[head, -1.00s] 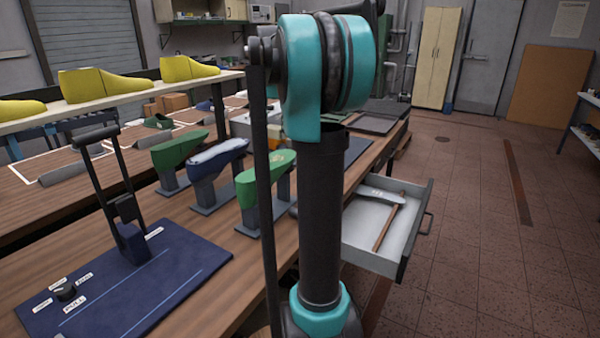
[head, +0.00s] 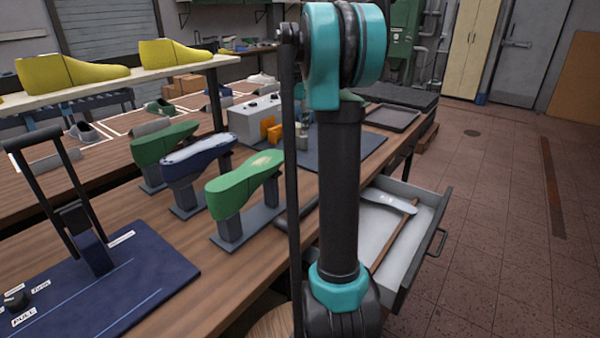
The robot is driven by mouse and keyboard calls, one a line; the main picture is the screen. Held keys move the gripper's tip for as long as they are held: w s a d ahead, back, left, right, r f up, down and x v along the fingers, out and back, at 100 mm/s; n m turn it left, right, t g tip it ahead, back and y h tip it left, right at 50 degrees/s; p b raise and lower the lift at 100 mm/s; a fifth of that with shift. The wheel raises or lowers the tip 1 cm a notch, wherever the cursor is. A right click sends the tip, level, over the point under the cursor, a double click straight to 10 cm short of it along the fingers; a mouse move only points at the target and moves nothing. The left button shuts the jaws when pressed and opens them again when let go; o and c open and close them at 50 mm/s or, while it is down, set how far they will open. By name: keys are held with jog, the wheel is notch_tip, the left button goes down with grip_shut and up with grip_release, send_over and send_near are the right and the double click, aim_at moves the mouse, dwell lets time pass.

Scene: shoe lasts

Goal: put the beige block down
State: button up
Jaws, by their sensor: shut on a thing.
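I cannot make out the beige block in the head view. My gripper is not in view; only my arm's teal joints and black links show, in the right middle of the picture. A small tan piece (head: 303,141) stands on the dark mat (head: 350,148) behind my arm, partly hidden; I cannot tell what it is.
A green last (head: 245,183), a blue and white last (head: 197,160) and another green last (head: 162,143) stand on the wooden bench. A navy lever panel (head: 130,275) lies in front. An open drawer (head: 395,235) juts out at right, holding a long-handled tool. The right floor is clear.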

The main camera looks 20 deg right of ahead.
aim_at(296, 177)
notch_tip(296, 177, down, 18)
dwell(0.5)
jog(key=shift+f, duration=0.1)
jog(key=o, duration=1.2)
notch_tip(296, 177, up, 12)
jog(key=shift+s+a+r, duration=0.1)
jog(key=shift+a+r, duration=0.05)
